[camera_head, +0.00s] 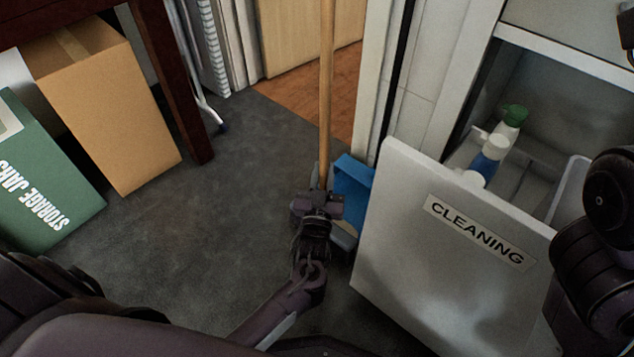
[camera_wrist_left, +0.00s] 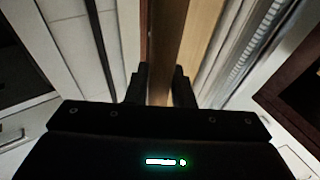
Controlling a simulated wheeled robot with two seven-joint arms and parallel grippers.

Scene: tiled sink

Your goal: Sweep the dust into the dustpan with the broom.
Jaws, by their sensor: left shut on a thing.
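My left gripper (camera_head: 318,200) is shut on the wooden handle of the broom (camera_head: 327,95), which stands nearly upright. In the left wrist view the handle (camera_wrist_left: 166,50) runs between the two fingers of the gripper (camera_wrist_left: 162,85). The broom's head is mostly hidden behind my gripper. A blue dustpan (camera_head: 352,184) is just right of the broom, against the cabinet side, partly hidden by my gripper. I cannot make out any dust on the dark floor.
An open white drawer marked CLEANING (camera_head: 455,250) holds bottles (camera_head: 489,155) and juts out right of the dustpan. A cardboard box (camera_head: 105,105) and a green storage jars box (camera_head: 45,175) stand left by a dark table leg (camera_head: 180,90). Grey floor (camera_head: 190,235) between is clear.

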